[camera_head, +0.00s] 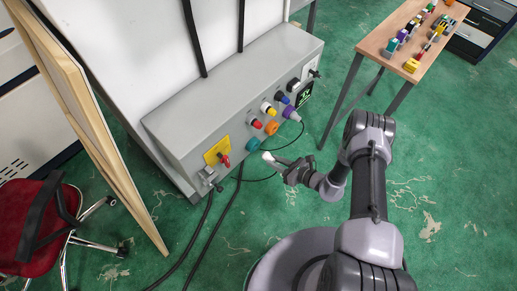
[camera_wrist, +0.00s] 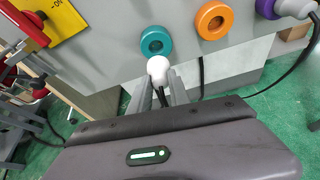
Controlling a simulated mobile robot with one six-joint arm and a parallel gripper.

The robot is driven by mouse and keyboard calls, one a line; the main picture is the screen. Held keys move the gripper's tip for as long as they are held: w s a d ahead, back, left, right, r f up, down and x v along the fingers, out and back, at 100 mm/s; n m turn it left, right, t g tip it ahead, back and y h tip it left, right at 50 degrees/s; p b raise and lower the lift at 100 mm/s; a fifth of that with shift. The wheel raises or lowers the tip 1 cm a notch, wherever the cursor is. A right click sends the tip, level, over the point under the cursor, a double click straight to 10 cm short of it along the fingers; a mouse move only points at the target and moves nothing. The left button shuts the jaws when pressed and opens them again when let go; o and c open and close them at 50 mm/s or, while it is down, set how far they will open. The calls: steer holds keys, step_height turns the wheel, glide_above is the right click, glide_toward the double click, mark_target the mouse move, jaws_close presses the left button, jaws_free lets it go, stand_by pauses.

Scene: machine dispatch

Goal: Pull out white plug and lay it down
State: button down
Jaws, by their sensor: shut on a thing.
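The white plug (camera_head: 268,157) is a small rounded white piece at the tip of my gripper (camera_head: 278,162), in front of the grey control box (camera_head: 184,143). In the wrist view, the white plug (camera_wrist: 158,68) sits between the two grey fingers of my gripper (camera_wrist: 161,84), which is shut on it. The teal ring socket (camera_wrist: 156,40) is just above the plug in that view, and its dark opening shows empty. In the head view, the teal socket (camera_head: 253,144) and the plug appear apart. The plug's lower part is hidden between the fingers.
An orange ring socket (camera_wrist: 213,20) and a purple one (camera_wrist: 268,8) with a pale cabled plug (camera_wrist: 294,8) are to the right. A yellow plate with a red switch (camera_head: 217,153) is left. Black cables cross the green floor. A wooden table (camera_head: 392,52) holds several coloured parts.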

step_height(320, 180, up, 9)
steer(key=p, duration=0.6)
steer(key=shift+f, duration=0.2)
